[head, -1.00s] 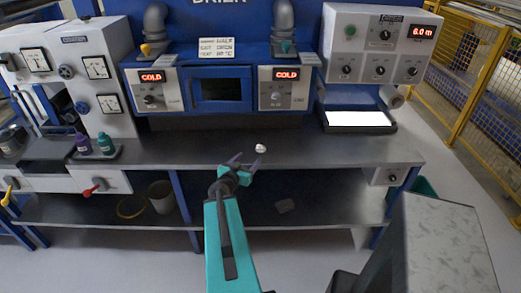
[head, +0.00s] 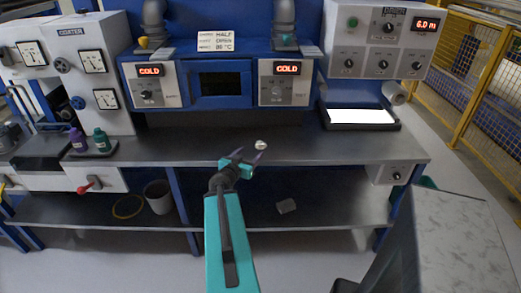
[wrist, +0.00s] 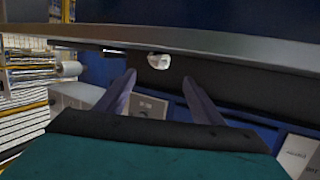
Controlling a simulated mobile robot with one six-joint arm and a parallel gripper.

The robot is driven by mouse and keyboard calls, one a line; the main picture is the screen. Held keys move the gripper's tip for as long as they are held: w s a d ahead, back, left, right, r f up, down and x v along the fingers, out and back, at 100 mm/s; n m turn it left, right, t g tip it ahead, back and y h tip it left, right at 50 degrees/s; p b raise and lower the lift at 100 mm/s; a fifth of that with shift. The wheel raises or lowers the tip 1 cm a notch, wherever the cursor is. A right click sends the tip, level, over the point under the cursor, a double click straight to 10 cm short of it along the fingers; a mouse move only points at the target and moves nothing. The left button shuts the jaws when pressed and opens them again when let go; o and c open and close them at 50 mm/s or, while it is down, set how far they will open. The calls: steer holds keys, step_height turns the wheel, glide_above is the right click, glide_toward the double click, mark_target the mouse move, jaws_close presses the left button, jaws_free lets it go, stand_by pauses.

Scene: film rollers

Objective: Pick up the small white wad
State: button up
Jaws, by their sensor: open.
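The small white wad (head: 261,145) lies on the grey metal counter (head: 330,150) in front of the drier. In the head view my gripper (head: 250,156) is close to it, with the wad at the tip of the right finger. In the wrist view the wad (wrist: 158,61) shows just beyond and between the two purple fingertips of my gripper (wrist: 160,80). The fingers are spread apart and nothing is held between them. I cannot tell whether a finger touches the wad.
The drier (head: 221,88) with two COLD displays stands behind the wad. A black tray (head: 361,125) with a white sheet is at the right. Purple and green bottles (head: 101,140) stand at the left. The counter around the wad is clear.

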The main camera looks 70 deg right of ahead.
mark_target(259, 144)
steer(key=shift+b+x, duration=1.85)
steer(key=shift+b, duration=5.1)
steer(key=shift+d, duration=0.7)
steer(key=shift+x, duration=0.75)
steer(key=shift+p, duration=0.3)
steer(key=shift+r+p+x, duration=0.2)
steer(key=shift+p+x, duration=0.45)
steer(key=shift+x, duration=2.05)
steer(key=shift+s+a, duration=0.1)
steer(key=c, duration=1)
